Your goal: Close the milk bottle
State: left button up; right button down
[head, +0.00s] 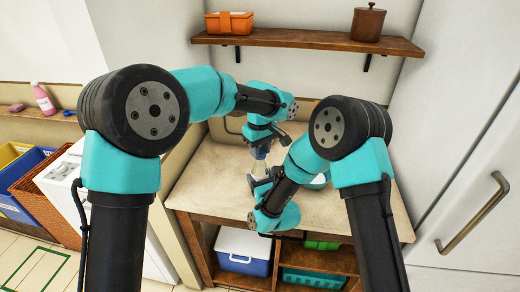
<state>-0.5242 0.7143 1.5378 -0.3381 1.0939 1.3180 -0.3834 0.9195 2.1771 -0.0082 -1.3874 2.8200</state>
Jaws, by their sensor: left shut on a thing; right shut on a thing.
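The milk bottle (258,168) is pale and small in the head view, upright above the wooden table, and largely hidden by my grippers. My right gripper (260,184) is shut around the bottle from the near side. A blue cap (260,153) shows at the top of the bottle. My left gripper (264,143) is above it, shut on the cap. The cap and the bottle's top are close together; I cannot tell whether the cap is seated.
The table (210,180) has bare room at left and right. A pale round dish (319,182) is partly behind my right arm. A wall shelf (310,40) holds an orange box (229,23) and a brown pot (368,23). A cooler (242,250) is below.

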pick_arm(q)
jog(key=m, duration=0.5)
jog(key=shift+m, duration=0.4)
jog(key=m, duration=1.6)
jog(key=shift+f, duration=0.1)
jog(key=o, duration=1.1)
